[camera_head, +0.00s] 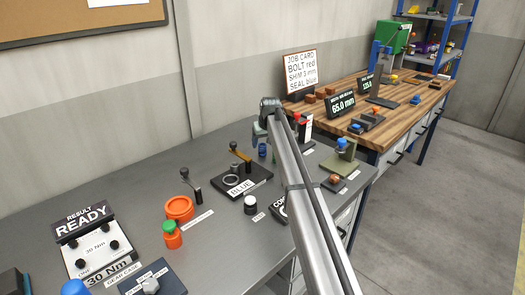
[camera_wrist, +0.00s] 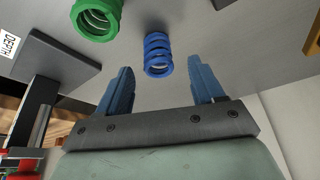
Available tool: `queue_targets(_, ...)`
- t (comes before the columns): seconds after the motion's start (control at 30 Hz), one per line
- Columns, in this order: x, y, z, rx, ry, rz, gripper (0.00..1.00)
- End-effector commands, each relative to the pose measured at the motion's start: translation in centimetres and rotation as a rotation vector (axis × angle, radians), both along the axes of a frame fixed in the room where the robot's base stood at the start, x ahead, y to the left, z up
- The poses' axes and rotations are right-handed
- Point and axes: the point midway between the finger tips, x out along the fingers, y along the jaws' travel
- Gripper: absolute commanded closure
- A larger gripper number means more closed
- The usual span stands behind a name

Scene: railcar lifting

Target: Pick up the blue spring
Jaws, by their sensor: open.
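The blue spring (camera_wrist: 158,54) shows in the wrist view, standing on the grey bench top just beyond my fingertips and roughly centred between them. In the head view a small blue piece (camera_head: 262,150), likely this spring, shows just left of my arm. My gripper (camera_wrist: 160,85) is open and empty, with a blue finger on either side and a gap between them. The fingers do not touch the spring. In the head view my arm hides much of the area around the gripper.
A green spring (camera_wrist: 97,18) stands left of the blue one in the wrist view. A dark block with a DEPTH label (camera_wrist: 50,65) is at the left. An orange part (camera_wrist: 313,38) is at the right edge. The black BLUE-labelled fixture (camera_head: 242,180) stands left of my arm.

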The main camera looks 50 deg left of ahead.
Motion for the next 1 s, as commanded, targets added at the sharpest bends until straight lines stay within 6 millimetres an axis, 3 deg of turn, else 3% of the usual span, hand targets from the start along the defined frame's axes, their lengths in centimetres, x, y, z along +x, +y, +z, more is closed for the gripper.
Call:
queue_targets(0.3, 0.9, 1.3, -3.6, 0.000, 0.000, 0.000, 0.33)
queue_targets(0.57, 0.9, 1.3, -3.9, 0.001, 0.000, 0.000, 0.33)
queue_targets(1.0, 0.9, 1.3, -3.9, 0.001, 0.000, 0.000, 0.74)
